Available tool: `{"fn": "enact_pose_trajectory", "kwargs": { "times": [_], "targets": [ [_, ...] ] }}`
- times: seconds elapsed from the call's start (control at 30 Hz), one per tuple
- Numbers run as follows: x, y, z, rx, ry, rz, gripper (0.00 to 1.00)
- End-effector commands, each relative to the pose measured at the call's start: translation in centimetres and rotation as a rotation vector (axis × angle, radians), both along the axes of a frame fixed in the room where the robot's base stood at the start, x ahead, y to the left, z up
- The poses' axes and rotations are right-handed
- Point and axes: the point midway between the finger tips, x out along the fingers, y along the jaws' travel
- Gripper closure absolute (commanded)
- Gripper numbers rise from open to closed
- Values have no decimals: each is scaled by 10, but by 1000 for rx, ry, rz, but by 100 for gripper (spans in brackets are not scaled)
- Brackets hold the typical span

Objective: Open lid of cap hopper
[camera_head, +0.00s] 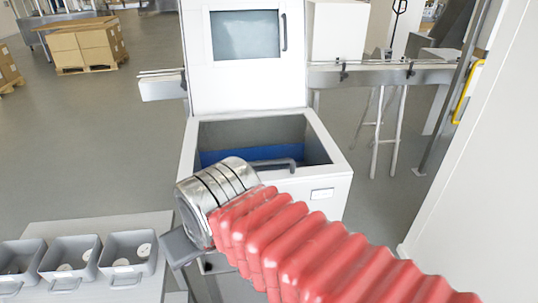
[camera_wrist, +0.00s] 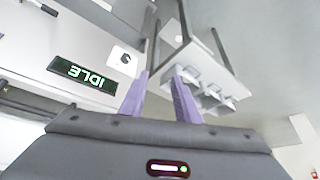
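The cap hopper (camera_head: 325,205) is a white box in the middle of the head view. Its top shows a grey interior with blue at the bottom. A grey bar handle (camera_head: 270,163) sits at the front of the opening. I cannot tell whether a clear lid covers it. A white panel with a window (camera_head: 195,60) stands upright behind; whether it is part of the hopper is unclear. My gripper (camera_wrist: 161,72) has two purple fingers apart with nothing between them. In the head view my wrist hides the hopper's front left corner, and the fingertips are not clearly visible.
Grey bins (camera_head: 128,257) with white discs stand on a white table at lower left. A conveyor (camera_head: 375,75) runs behind the hopper. A wall with a yellow handle (camera_head: 468,92) is at right. An "IDLE" display (camera_wrist: 82,75) shows in the wrist view.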

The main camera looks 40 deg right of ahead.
Motion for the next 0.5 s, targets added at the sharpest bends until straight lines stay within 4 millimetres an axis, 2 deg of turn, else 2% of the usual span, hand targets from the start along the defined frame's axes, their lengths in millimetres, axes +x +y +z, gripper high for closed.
{"fn": "enact_pose_trajectory", "kwargs": {
  "times": [0.17, 0.5],
  "targets": [
    [17, -29, 28, 81, 30, -234, 71],
    [54, -110, 100, 310, 83, -939, 71]
  ]
}}
